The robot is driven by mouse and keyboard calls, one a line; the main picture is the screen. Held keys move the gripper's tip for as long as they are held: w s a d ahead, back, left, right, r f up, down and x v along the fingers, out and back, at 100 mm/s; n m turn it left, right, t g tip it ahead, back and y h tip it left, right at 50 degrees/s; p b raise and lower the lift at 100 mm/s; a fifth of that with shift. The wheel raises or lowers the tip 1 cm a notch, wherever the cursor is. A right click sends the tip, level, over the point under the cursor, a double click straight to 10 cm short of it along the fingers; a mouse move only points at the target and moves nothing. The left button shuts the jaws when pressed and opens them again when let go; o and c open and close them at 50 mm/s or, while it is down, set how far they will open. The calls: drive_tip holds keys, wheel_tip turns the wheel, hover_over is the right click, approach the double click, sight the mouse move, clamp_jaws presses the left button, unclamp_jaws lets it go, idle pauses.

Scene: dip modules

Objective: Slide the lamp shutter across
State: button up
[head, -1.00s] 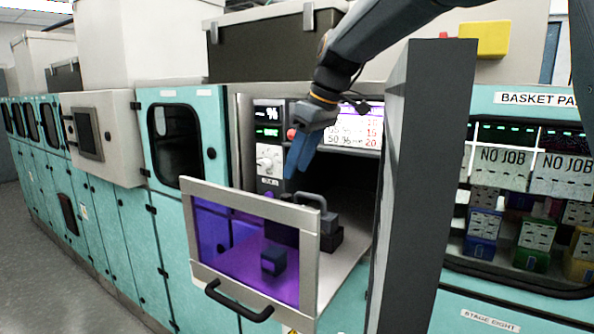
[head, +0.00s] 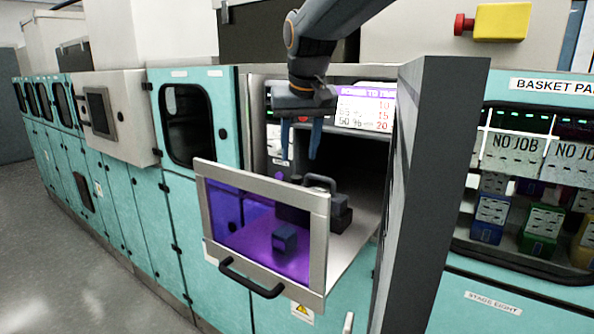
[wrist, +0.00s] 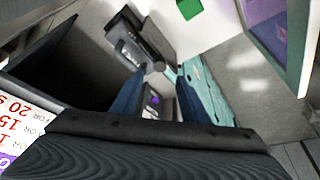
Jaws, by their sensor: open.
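A drawer stands pulled out of the teal machine, with a purple see-through window (head: 255,230) in its grey front frame. Inside it, a black block with an arched handle (head: 335,203) sits on the light drawer floor. It also shows in the wrist view (wrist: 145,38). I cannot tell for sure which part is the lamp shutter. My gripper (head: 300,156) points down above the drawer, near the bay opening. Its blue fingers are apart and empty.
A dark upright panel (head: 425,200) stands close to the right of the drawer. A black bar handle (head: 250,280) juts from the drawer front. A control panel with a time chart (head: 365,110) is behind my gripper. Open floor (head: 70,270) lies at left.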

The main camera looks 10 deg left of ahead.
sight(297, 177)
drive_tip(key=shift+p+x, duration=1.5)
drive_tip(key=shift+x, duration=2.3)
drive_tip(key=shift+d, duration=0.15)
clamp_jaws()
